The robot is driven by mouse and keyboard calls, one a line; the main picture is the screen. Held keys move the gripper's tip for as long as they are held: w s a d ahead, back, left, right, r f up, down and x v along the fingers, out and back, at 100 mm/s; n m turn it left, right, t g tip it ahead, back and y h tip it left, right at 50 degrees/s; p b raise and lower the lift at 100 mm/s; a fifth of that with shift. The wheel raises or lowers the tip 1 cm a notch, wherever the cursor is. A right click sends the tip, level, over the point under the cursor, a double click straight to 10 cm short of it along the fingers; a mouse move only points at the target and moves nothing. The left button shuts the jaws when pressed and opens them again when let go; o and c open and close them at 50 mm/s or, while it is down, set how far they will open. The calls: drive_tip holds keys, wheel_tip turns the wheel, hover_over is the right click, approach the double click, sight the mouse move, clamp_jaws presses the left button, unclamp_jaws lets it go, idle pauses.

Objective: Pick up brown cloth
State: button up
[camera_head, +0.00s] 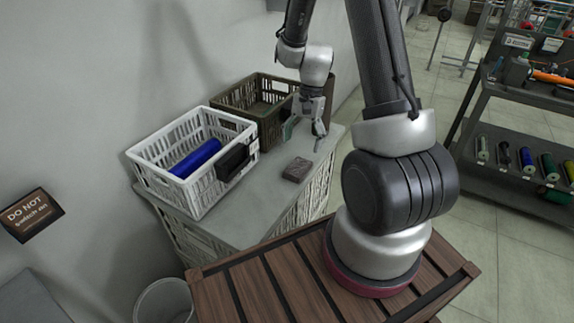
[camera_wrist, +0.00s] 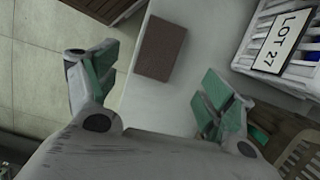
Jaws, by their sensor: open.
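The brown cloth (camera_head: 297,169) lies folded flat on the grey counter, in front of the crates. In the wrist view the cloth (camera_wrist: 160,48) shows as a brown rectangle beyond and between my fingertips. My gripper (camera_head: 305,132) is above the counter, a little behind the cloth in the head view. Its two green-padded fingers are wide apart in the wrist view (camera_wrist: 160,85). Nothing is between them, and they are apart from the cloth.
A white crate (camera_head: 166,157) with a blue roll (camera_head: 196,158) and a brown crate (camera_head: 240,97) stand along the wall on the counter (camera_head: 240,228). A rack (camera_head: 512,170) stands at the right.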

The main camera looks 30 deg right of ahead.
sight(298, 166)
drive_tip(key=shift+f+m, duration=0.1)
drive_tip(key=shift+m, duration=0.2)
drive_tip(key=x, duration=0.7)
drive_tip(key=shift+s+a+f, duration=0.2)
drive_tip(key=shift+s+f, duration=0.05)
drive_tip(key=c, duration=1)
